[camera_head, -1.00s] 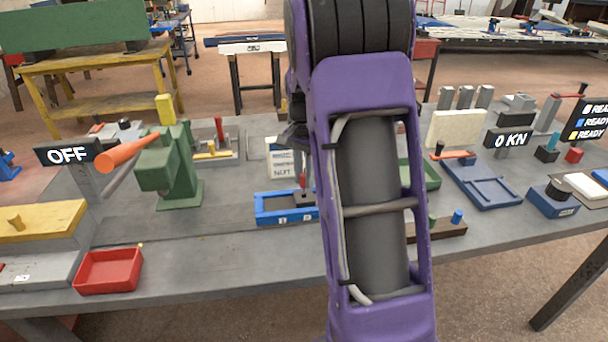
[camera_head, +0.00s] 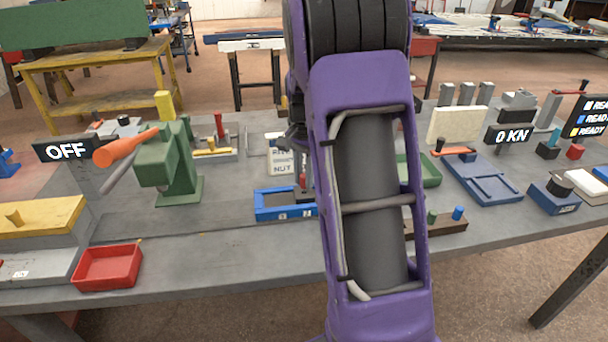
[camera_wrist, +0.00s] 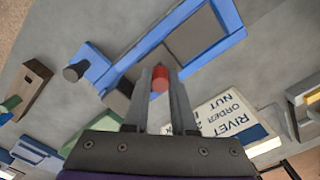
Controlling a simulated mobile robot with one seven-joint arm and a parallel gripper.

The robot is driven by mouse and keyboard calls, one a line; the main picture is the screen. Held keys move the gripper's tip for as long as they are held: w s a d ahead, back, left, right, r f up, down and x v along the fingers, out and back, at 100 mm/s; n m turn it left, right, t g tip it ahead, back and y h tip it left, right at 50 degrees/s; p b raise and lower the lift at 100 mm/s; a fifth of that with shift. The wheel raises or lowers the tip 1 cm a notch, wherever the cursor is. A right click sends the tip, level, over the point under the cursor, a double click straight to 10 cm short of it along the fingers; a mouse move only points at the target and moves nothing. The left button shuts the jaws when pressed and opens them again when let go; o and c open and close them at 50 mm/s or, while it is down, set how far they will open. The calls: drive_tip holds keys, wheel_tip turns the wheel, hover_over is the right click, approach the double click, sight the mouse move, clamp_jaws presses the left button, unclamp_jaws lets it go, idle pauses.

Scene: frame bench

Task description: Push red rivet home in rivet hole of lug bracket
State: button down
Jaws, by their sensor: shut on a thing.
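The red rivet (camera_wrist: 160,80) is between the two fingers of my gripper (camera_wrist: 161,76) in the wrist view; the fingers are shut on it. Its red end also shows in the head view (camera_head: 303,180), low over the right part of a blue fixture (camera_head: 262,212). The blue fixture (camera_wrist: 205,58) lies ahead of the fingers in the wrist view. A dark grey block beside its corner (camera_wrist: 117,100) may be the lug bracket; its rivet hole is not visible. I cannot tell how deep the rivet sits. My arm hides much of this area in the head view.
A rivet order card (camera_head: 281,158) stands behind the fixture. A brown rack (camera_head: 450,228) with green and blue pegs is to the right. A green press (camera_head: 170,165) and red tray (camera_head: 108,267) are to the left.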

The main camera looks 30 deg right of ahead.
sight(304, 176)
drive_tip(key=shift+f+b, duration=0.45)
drive_tip(key=shift+f, duration=0.45)
drive_tip(key=c, duration=0.7)
unclamp_jaws()
drive_tip(key=shift+r, duration=0.1)
drive_tip(key=shift+o, duration=0.2)
wheel_tip(304, 176, up, 17)
drive_tip(key=p, duration=0.2)
drive_tip(key=shift+r, duration=0.2)
